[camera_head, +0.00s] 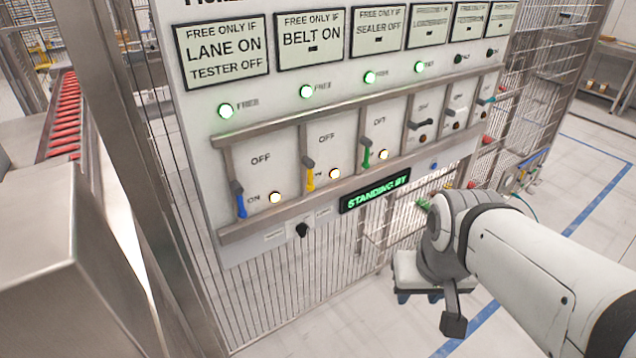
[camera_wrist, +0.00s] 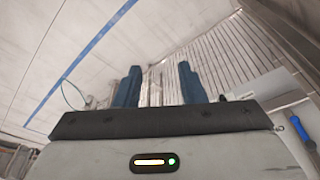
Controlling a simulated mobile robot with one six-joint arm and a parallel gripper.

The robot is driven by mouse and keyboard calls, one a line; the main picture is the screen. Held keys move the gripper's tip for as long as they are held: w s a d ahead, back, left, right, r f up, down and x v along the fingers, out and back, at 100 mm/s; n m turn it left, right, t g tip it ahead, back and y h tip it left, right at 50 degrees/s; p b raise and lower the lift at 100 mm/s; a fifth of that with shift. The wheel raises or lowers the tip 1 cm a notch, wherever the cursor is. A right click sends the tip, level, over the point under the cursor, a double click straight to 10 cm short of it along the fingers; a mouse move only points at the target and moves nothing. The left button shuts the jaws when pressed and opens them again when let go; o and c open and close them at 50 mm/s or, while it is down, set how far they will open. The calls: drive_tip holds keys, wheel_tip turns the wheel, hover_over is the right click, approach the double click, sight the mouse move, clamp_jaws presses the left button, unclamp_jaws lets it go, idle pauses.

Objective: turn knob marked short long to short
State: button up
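A small black knob (camera_head: 302,230) sits at the bottom left of the white control panel (camera_head: 350,95), below the lower rail. Small labels (camera_head: 275,235) flank it; their print is too small to read, and I cannot tell which way the knob points. In the head view my arm is at the lower right, apart from the panel, and its gripper end is not clearly seen. In the wrist view my gripper (camera_wrist: 158,88) has its two blue fingers spread apart with nothing between them.
Several coloured levers, such as the blue one (camera_head: 238,199) and yellow one (camera_head: 309,175), stick out above the knob between metal rails. Wire fence (camera_head: 300,310) stands below. A metal housing (camera_head: 50,260) fills the lower left.

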drive_tip(key=shift+s+a, duration=0.1)
drive_tip(key=shift+a, duration=0.05)
drive_tip(key=w+a+f+t+b, duration=0.15)
drive_tip(key=w+f, duration=0.25)
drive_tip(key=w, duration=0.5)
drive_tip(key=w+f+t+b, duration=0.2)
drive_tip(key=w+f+t, duration=0.15)
drive_tip(key=w, duration=0.45)
drive_tip(key=t+y+b, duration=0.7)
drive_tip(key=y, duration=0.3)
approach(306, 233)
drive_tip(key=w, duration=0.1)
drive_tip(key=x, duration=0.4)
drive_tip(key=p+x, duration=0.1)
drive_tip(key=x, duration=0.2)
drive_tip(key=shift+w+a, duration=0.15)
drive_tip(key=shift+a, duration=0.4)
drive_tip(key=shift+c, duration=0.6)
clamp_jaws()
